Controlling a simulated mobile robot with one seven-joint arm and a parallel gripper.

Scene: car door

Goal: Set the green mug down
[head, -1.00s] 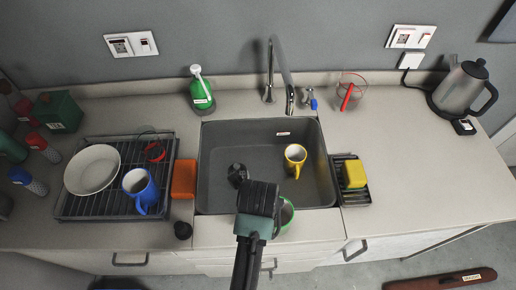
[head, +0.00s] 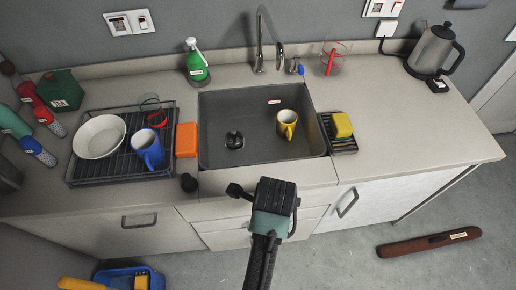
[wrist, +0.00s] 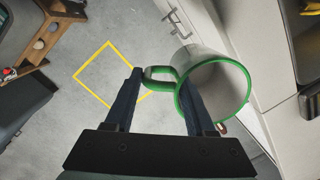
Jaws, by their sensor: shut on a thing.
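The green mug (wrist: 217,88) shows in the wrist view, with a green rim, a green handle and a pale inside. Its open mouth faces the wrist camera. My gripper (wrist: 160,78) is shut on the mug's handle, which lies between the two fingers. The mug hangs in the air over the floor, beside the cabinet fronts. In the head view my gripper (head: 258,192) is in front of the counter's front edge, and the mug is hidden there.
The sink (head: 215,108) holds a yellow mug (head: 287,122). The drying rack (head: 95,176) holds a white bowl and a blue mug. The counter right of the sink (head: 410,125) is largely clear. The floor shows a yellow square outline (wrist: 86,63) in the wrist view.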

